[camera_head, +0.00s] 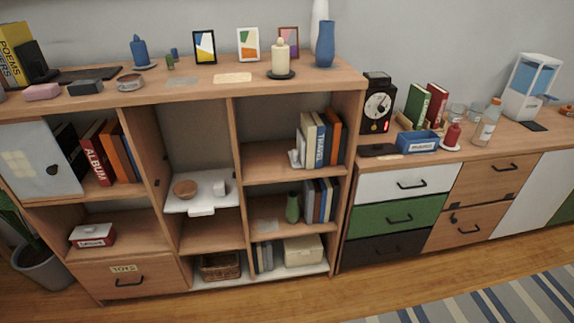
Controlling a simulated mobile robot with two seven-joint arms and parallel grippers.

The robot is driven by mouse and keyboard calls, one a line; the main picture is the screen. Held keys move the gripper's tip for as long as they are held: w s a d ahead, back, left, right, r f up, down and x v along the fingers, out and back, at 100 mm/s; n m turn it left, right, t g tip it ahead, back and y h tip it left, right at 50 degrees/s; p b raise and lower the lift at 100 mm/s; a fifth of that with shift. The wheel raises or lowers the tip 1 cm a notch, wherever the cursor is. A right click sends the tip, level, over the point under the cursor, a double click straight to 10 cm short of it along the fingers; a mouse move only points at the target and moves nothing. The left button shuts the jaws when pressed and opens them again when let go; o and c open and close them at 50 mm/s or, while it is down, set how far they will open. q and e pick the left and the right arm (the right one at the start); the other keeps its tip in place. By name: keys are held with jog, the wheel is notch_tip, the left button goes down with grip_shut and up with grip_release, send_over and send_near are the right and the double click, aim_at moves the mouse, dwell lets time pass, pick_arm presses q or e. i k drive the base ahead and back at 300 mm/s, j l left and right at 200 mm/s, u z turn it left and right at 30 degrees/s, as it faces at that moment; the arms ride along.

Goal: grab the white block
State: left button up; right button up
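A small white block-like object (219,187) stands on a white shelf board (185,205) in the open middle column of the shelf unit. It is right of a round brown bowl (185,188). It is small, and I cannot tell whether it is a block or a cup. A flat white piece (201,211) shows at the board's front edge. Another small white item (294,158) sits left of the books in the upper right compartment. Neither of my grippers shows in the head view.
The shelf top (205,81) carries candles, frames, vases and small boxes. A white door (40,160) stands at the left. A lower cabinet with drawers (400,185) adjoins on the right. The wooden floor (290,300) in front is clear, with a striped rug (490,305) at the right.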

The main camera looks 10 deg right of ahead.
aim_at(220, 188)
jog(key=i+l+u, duration=0.2)
jog(key=i+l, duration=0.2)
jog(key=i+l+u, duration=0.25)
jog(key=i+l, duration=0.15)
jog(key=i+l+u, duration=0.2)
jog(key=i+l, duration=0.15)
jog(key=l, duration=0.3)
jog(key=i+l, duration=0.25)
jog(key=i, duration=0.2)
